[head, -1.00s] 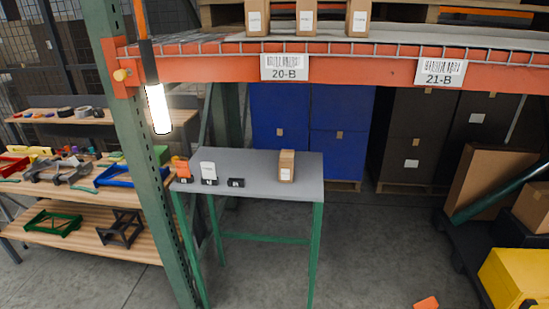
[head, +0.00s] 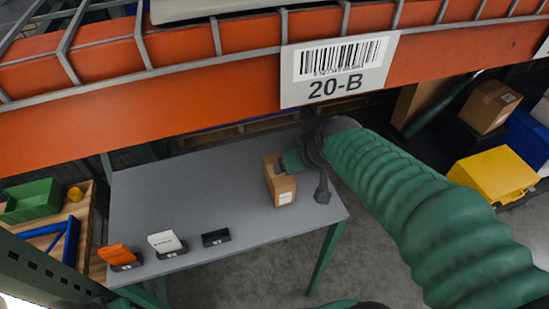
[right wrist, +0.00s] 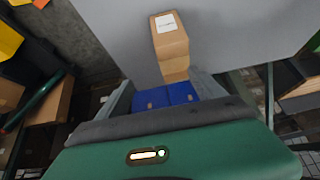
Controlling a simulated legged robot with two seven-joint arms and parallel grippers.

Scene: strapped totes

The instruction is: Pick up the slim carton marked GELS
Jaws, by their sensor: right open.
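A slim brown carton (head: 283,190) with a white label stands upright on the grey table (head: 215,195), near its right end. The label is too small to read. The carton also shows at the top of the right wrist view (right wrist: 171,42). My right gripper (head: 306,172) is open beside the carton's right side in the head view, its green part overlapping the carton's upper edge. I cannot tell whether it touches. My left gripper is not in view.
An orange card (head: 115,254), a white card (head: 164,241) and a small black holder (head: 215,238) stand along the table's front left. An orange rack beam (head: 180,108) with the 20-B sign (head: 338,70) crosses above. The middle of the table is clear.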

